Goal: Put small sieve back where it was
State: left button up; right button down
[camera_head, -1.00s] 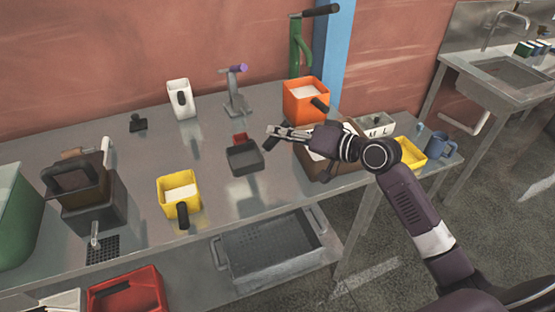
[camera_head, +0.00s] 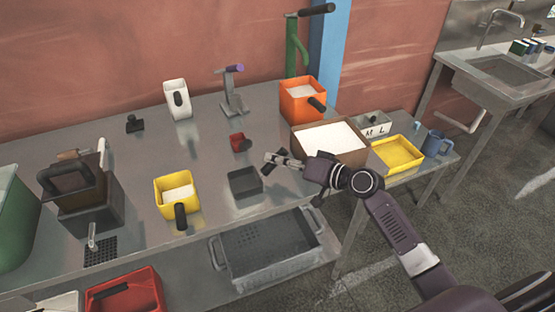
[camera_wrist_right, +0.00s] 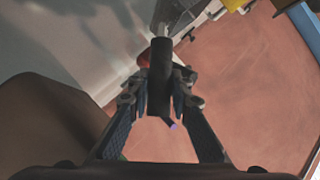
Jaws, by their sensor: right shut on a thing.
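A small dark grey square pan (camera_head: 243,183), which seems to be the small sieve, is over the front middle of the metal table. Its mesh cannot be made out. My right gripper (camera_head: 271,158) is at its right side, shut on its dark handle. In the right wrist view the black handle (camera_wrist_right: 160,75) stands between the two fingers of my right gripper (camera_wrist_right: 160,103). I cannot tell whether the pan touches the table. My left gripper is not in view.
A red scoop (camera_head: 238,142) lies just behind the pan. A yellow scoop (camera_head: 174,183) stands to its left. A brown box of white powder (camera_head: 357,157) and a yellow tray (camera_head: 378,155) are at the right. An orange container (camera_head: 296,105) stands behind. The table's front edge is close.

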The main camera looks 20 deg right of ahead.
jog(key=c, duration=2)
grip_release()
jog(key=shift+f, duration=0.1)
jog(key=shift+c, duration=0.2)
jog(key=shift+r+p, duration=0.25)
jog(key=shift+p, duration=0.05)
jog(key=b+v, duration=0.3)
jog(key=v, duration=0.9)
jog(key=shift+f, duration=0.25)
